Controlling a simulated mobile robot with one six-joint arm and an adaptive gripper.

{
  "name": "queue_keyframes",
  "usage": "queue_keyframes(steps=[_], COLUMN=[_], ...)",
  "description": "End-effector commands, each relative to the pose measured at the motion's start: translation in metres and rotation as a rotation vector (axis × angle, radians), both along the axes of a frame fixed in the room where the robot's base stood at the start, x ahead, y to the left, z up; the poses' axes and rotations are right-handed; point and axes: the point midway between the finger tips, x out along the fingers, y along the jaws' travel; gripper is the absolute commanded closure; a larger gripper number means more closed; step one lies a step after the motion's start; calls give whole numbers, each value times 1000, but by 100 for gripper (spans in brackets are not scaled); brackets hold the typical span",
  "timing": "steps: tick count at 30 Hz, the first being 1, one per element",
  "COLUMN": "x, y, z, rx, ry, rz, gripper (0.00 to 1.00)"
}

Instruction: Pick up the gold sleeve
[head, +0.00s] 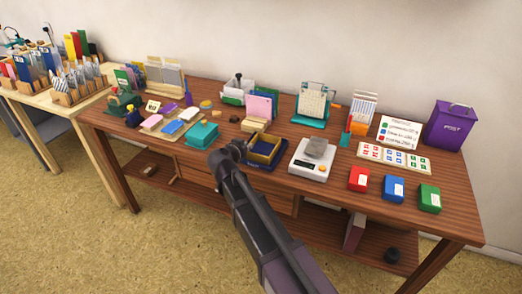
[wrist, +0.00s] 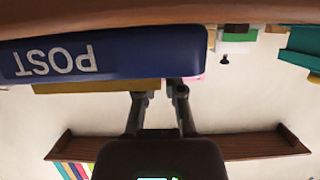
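The gold sleeve (head: 262,158) is a gold-yellow, box-like piece with a dark inside, at the middle front of the brown table, on or in a dark blue base (head: 283,163). In the wrist view, which is upside down, a strip of gold (wrist: 95,87) shows beside the blue face marked POST (wrist: 105,57). My gripper (wrist: 162,92) has its two fingers apart, close to one end of the gold strip. I cannot tell whether they touch it. In the head view my gripper (head: 234,150) is just left of the sleeve, partly hidden by my own arm.
A teal box (head: 202,135) stands close to the left of my gripper. A white scale (head: 307,170) with a grey block (head: 319,148) stands right of the sleeve. Pink cards (head: 260,106) stand behind it. Red, blue and green boxes line the right front.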

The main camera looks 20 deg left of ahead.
Motion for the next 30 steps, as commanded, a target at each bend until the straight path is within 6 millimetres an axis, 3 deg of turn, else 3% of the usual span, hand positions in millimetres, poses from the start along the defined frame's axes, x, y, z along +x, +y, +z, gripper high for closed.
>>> queue_keyframes(steps=[6,23,25,30], x=[18,19,18,18], y=[-1,-1,-1,-1], z=[-8,-8,-8,-8], rx=[0,0,0,0], ry=[-1,0,0,0], rz=[1,1,1,1], gripper=[88,88,100,100])
